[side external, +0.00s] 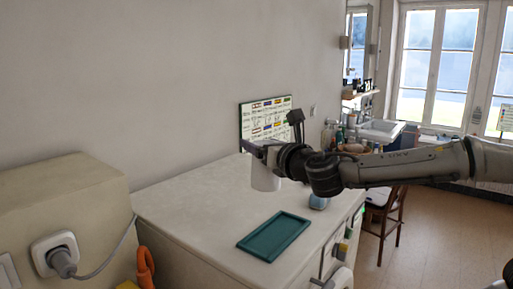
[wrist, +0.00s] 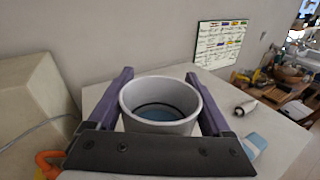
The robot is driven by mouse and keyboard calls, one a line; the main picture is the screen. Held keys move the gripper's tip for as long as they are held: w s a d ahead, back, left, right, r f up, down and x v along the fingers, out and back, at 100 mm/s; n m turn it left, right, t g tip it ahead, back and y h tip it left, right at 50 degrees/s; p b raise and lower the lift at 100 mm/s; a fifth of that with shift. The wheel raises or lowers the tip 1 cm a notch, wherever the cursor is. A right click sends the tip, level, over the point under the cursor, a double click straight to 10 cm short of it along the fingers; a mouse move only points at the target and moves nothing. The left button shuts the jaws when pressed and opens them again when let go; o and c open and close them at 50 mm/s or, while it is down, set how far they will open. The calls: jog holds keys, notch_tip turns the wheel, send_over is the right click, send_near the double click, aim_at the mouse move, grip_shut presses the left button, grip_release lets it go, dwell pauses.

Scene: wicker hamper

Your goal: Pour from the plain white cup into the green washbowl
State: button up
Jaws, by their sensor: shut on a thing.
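The plain white cup (side external: 265,180) is held above the pale cabinet top in the side view. In the wrist view the cup (wrist: 160,132) stands between the two purple fingers of my gripper (wrist: 158,76), mouth facing the camera, with a bluish inside. My gripper (side external: 262,152) is shut on it, and the cup looks roughly upright. I cannot make out a round green washbowl in either view. A shallow teal-green rectangular tray (side external: 246,243) lies on the cabinet top, in front of and below the cup. Whether this is the washbowl, I cannot tell.
A small blue-grey object (side external: 318,202) sits near the cabinet's right edge, under my arm. A printed chart (side external: 267,120) leans at the wall behind. A beige block with a plug socket (side external: 55,248) stands at left. The cabinet top left of the tray is clear.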

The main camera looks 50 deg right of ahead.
jog(key=shift+w+n+y, duration=0.3)
jog(key=shift+y, duration=0.2)
jog(key=w+a+f+n+g+y, duration=0.1)
jog(key=a+f+n+y, duration=0.4)
jog(key=a, duration=0.4)
jog(key=a+f+n+g+y, duration=0.2)
jog(key=a+y, duration=0.5)
jog(key=a, duration=0.2)
jog(key=w+a+f+n+g+y, duration=0.1)
jog(key=a+f+n+y, duration=0.4)
jog(key=a, duration=0.4)
jog(key=s+a+f+n+g+y, duration=0.2)
jog(key=s+a+f+g, duration=0.1)
jog(key=s+a+f, duration=0.4)
jog(key=s+a+f+n+g+y, duration=0.1)
jog(key=s+a+f+g, duration=0.25)
jog(key=a, duration=0.55)
jog(key=s+a+f+n+g+y, duration=0.2)
jog(key=s+a+f+g, duration=0.15)
jog(key=a+f, duration=0.35)
jog(key=w+a+f, duration=0.1)
jog(key=w+a, duration=0.2)
jog(key=w, duration=0.4)
jog(key=shift+f+m+h, duration=0.2)
jog(key=shift+m+h, duration=0.1)
jog(key=shift+m, duration=0.1)
jog(key=shift+w+a+f, duration=0.15)
jog(key=shift+w, duration=0.4)
jog(key=shift+w+a+f, duration=0.1)
jog(key=shift+w, duration=0.45)
